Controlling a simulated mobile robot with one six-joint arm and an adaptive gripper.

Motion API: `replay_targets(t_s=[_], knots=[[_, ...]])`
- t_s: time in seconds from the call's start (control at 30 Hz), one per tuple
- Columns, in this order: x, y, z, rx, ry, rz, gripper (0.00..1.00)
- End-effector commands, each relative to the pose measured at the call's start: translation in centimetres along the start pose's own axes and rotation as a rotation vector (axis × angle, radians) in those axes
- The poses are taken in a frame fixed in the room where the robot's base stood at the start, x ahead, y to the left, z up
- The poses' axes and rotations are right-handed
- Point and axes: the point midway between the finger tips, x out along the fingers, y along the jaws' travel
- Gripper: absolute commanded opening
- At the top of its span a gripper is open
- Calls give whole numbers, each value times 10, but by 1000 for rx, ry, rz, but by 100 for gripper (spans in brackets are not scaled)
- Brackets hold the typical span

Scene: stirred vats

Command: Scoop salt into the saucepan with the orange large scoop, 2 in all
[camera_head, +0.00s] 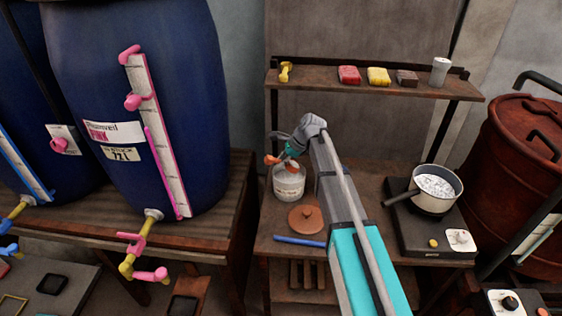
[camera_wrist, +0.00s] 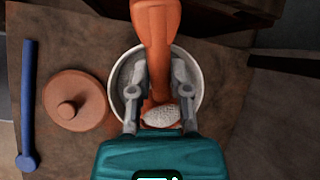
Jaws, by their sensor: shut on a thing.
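My gripper (camera_wrist: 156,88) is shut on the orange large scoop (camera_wrist: 157,30), over the mouth of a white jar (camera_wrist: 198,88). A white grainy heap (camera_wrist: 160,116) shows at the scoop's lower end in the wrist view, apparently in its bowl. How deep the scoop sits in the jar is hard to tell. In the head view the jar (camera_head: 289,184) stands on the wooden table below my gripper (camera_head: 291,154), with orange parts of the scoop (camera_head: 272,160) at its mouth. The saucepan (camera_head: 456,198) stands on a hot plate at the right, with whitish, lumpy contents.
A round terracotta lid (camera_head: 306,219) and a blue scoop (camera_head: 300,241) lie beside the jar. The hot plate (camera_head: 418,231) has a yellow button and a dial. A shelf (camera_head: 320,87) above holds several small items. Blue drums (camera_head: 150,80) stand left, a rusty drum (camera_head: 525,150) right.

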Motion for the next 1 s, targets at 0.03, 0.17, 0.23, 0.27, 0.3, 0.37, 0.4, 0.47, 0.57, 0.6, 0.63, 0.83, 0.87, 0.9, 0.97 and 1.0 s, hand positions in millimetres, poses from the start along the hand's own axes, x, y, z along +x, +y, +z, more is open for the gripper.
replay_targets(t_s=[0.03, 0.17, 0.23, 0.27, 0.3, 0.37, 0.4, 0.47, 0.57, 0.6, 0.63, 0.83, 0.87, 0.9, 0.97, 1.0], knots=[[-2, 0, 2, -1, 6, 0, 0], [-4, 0, 5, -7, 30, 1, 0], [-5, -1, 7, -10, 46, 1, 0], [-6, -1, 8, -12, 55, 1, 0], [-6, -1, 8, -14, 66, 1, 0], [-8, -1, 10, -18, 83, 0, 0], [-9, -2, 11, -20, 97, 0, 0], [-10, -2, 13, -24, 116, 0, 0], [-12, -2, 16, -31, 149, 1, 0], [-13, -2, 17, -34, 162, 1, 0], [-13, -2, 18, -36, 171, 1, 0], [-18, -3, 23, -49, 243, 0, 0], [-18, -3, 24, -52, 253, 0, 0], [-20, -4, 26, -55, 267, 0, 0], [-22, -4, 27, -58, 282, 0, 0], [-23, -4, 28, -59, 292, 0, 0]])
